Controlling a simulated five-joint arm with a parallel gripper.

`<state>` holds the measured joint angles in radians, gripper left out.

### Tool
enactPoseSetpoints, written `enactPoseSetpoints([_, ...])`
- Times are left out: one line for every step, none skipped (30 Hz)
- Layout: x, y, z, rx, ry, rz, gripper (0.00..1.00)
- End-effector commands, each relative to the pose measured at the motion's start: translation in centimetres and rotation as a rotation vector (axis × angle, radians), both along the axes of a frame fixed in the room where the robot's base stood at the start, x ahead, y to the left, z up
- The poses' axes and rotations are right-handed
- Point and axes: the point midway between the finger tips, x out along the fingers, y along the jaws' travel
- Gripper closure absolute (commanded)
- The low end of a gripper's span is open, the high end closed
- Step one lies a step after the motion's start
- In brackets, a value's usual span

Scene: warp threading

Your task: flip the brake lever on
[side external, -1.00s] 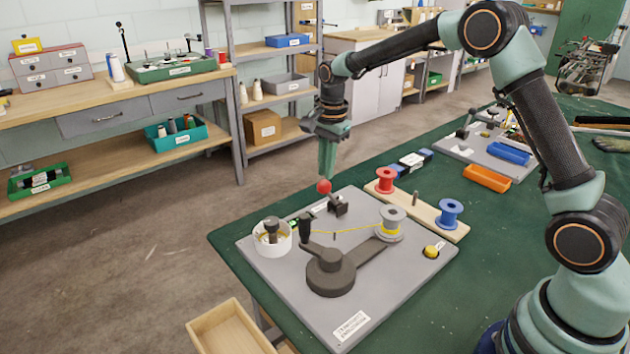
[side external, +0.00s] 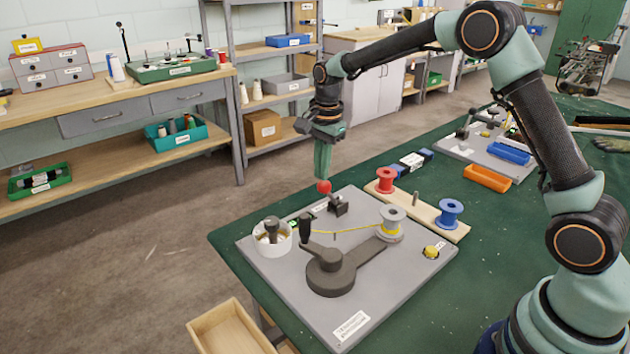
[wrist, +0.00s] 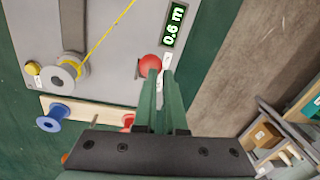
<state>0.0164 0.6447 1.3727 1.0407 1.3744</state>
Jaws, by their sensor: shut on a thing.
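The brake lever's red ball knob (side external: 324,187) stands above a small black bracket (side external: 338,207) near the back edge of the grey board. Its short stem leans left from the bracket toward the knob. My gripper (side external: 324,178) reaches down from above with its green fingers shut on the knob. In the wrist view the knob (wrist: 150,64) shows at the tips of my gripper (wrist: 160,76), partly covered by the fingers.
The grey board (side external: 400,262) carries a dark crank (side external: 330,270), a white cup (side external: 272,240) and a grey spool (side external: 391,218) with yellow thread running left. A wooden strip holds red (side external: 386,180) and blue (side external: 450,212) spools. A display (wrist: 174,26) reads 0.6 m.

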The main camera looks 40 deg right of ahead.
Motion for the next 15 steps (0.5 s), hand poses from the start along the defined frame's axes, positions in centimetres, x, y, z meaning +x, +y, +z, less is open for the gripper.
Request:
enactPoseSetpoints([-0.3, -0.3, -0.5, 0.0, 0.016, 0.001, 1.0])
enactPoseSetpoints([-0.1, -0.7, -0.1, 0.0, 0.013, -0.001, 1.0])
enactPoseSetpoints([0.1, -1.2, 0.5, -0.002, 0.007, -0.005, 1.0])
enactPoseSetpoints([0.3, -1.7, 0.9, -0.002, 0.003, -0.007, 1.0])
enactPoseSetpoints([0.5, -2.1, 1.4, -0.003, -0.002, -0.008, 1.0])
enactPoseSetpoints([0.8, -2.7, 2.1, -0.004, -0.009, -0.011, 1.0])
enactPoseSetpoints([1.0, -3.2, 2.7, -0.005, -0.013, -0.013, 1.0])
enactPoseSetpoints([0.9, -2.1, 3.0, -0.004, -0.012, -0.005, 1.0])
enactPoseSetpoints([0.8, -1.1, 3.4, -0.002, -0.012, -0.003, 1.0])
enactPoseSetpoints([0.7, -0.5, 3.8, -0.001, -0.011, -0.004, 1.0])
enactPoseSetpoints([0.7, 0.1, 4.2, 0.0, -0.012, -0.003, 1.0])
enactPoseSetpoints([0.7, 0.8, 4.6, 0.002, -0.013, -0.004, 1.0])
enactPoseSetpoints([0.6, 1.4, 4.9, 0.003, -0.013, -0.004, 1.0])
enactPoseSetpoints([0.5, 1.9, 5.2, 0.003, -0.012, -0.004, 1.0])
enactPoseSetpoints([0.5, 2.6, 5.6, 0.005, -0.013, -0.005, 1.0])
